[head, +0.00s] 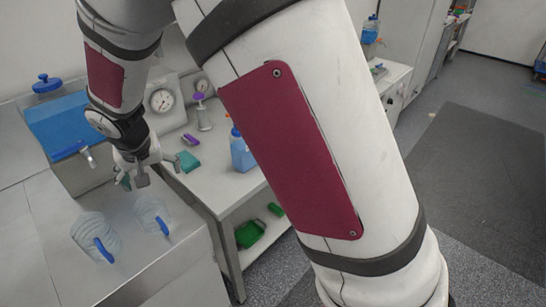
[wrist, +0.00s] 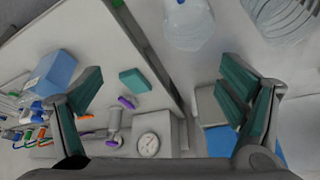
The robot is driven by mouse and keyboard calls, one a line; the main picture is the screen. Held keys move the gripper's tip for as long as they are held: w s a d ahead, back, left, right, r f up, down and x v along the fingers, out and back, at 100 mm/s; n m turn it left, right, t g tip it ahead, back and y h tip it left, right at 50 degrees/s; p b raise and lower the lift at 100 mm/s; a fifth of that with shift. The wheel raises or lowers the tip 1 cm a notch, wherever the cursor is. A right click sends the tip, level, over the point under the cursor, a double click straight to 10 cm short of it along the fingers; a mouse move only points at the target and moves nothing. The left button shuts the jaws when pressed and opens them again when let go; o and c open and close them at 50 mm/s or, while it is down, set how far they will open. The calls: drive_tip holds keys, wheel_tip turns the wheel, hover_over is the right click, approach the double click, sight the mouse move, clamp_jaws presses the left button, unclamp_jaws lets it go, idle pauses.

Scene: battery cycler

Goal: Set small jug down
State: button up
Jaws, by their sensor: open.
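Two clear jugs with blue handles stand upright on the light counter (head: 45,260). The smaller-looking jug (head: 150,211) is on the right, and a larger ribbed jug (head: 88,232) stands to its left. In the wrist view, the smaller jug (wrist: 188,28) is at the top, beyond the fingertips, and the ribbed jug (wrist: 282,18) is at the top right. My gripper (head: 142,178) is above and behind the jugs, apart from them. In the wrist view, its teal-padded fingers (wrist: 163,88) are wide open with nothing held between them.
A blue tank (head: 70,125) with a tap stands behind the jugs. On the neighbouring bench are a pressure gauge (head: 161,100), a teal block (head: 188,161) and a blue bottle (head: 241,152). A gap separates the counter from this bench. My arm hides much of the middle.

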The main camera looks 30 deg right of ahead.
drive_tip(key=s+d+r, duration=0.6)
drive_tip(key=d+r, duration=0.2)
drive_tip(key=r, duration=0.2)
drive_tip(key=s+d+r, duration=0.2)
drive_tip(key=s+d, duration=0.1)
drive_tip(key=s, duration=0.4)
drive_tip(key=s+d+r+n, duration=0.1)
drive_tip(key=s+d+r, duration=0.2)
drive_tip(key=s, duration=0.5)
drive_tip(key=s+d+r+t, duration=0.1)
drive_tip(key=s+d+r, duration=0.2)
drive_tip(key=s, duration=0.5)
drive_tip(key=shift+s+d, duration=0.25)
drive_tip(key=shift+r, duration=0.15)
